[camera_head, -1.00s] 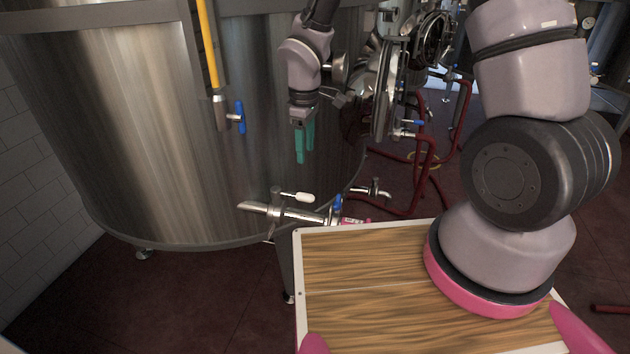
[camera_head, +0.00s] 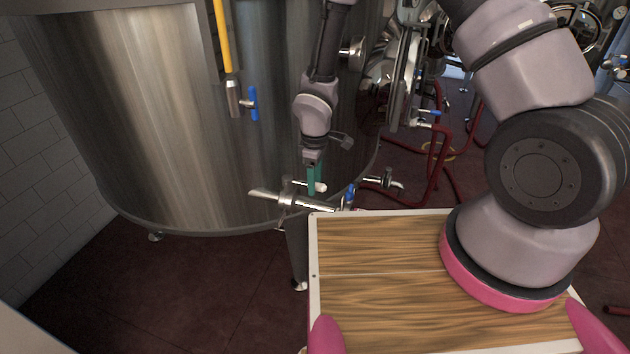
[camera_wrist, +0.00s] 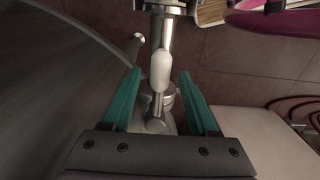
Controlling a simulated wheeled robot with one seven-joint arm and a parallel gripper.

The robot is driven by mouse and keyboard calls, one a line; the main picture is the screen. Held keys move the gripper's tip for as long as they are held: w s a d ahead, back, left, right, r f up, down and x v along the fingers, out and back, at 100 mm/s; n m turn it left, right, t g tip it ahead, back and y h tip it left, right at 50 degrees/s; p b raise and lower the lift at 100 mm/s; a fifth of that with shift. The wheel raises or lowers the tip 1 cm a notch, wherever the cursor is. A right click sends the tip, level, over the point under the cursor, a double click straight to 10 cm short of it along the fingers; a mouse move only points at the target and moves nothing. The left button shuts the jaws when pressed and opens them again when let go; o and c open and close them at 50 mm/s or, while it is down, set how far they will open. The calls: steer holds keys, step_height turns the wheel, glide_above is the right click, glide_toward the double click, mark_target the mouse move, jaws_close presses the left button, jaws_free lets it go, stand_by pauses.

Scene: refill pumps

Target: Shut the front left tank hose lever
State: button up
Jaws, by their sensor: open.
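A steel outlet pipe (camera_head: 262,194) with a valve sticks out low from the front of the large tank (camera_head: 150,120). Its lever has a white handle (camera_head: 321,187), partly hidden behind my fingers in the head view. In the wrist view the white handle (camera_wrist: 160,68) lies roughly in line with the pipe (camera_wrist: 160,30). My gripper (camera_head: 313,180) points down at the valve with its teal fingers open. In the wrist view my gripper (camera_wrist: 158,80) has one finger on each side of the handle, with gaps showing; neither finger visibly touches it.
A blue lever (camera_head: 350,196) sits at the pipe's right end, near my wooden deck (camera_head: 385,250). Another small valve (camera_head: 382,181) stands behind it. A yellow tube (camera_head: 223,40) with a blue-handled valve (camera_head: 253,103) is at left. Red hoses (camera_head: 440,170) lie at right.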

steer(key=shift+f, duration=0.1)
jaws_close()
stand_by(1.4)
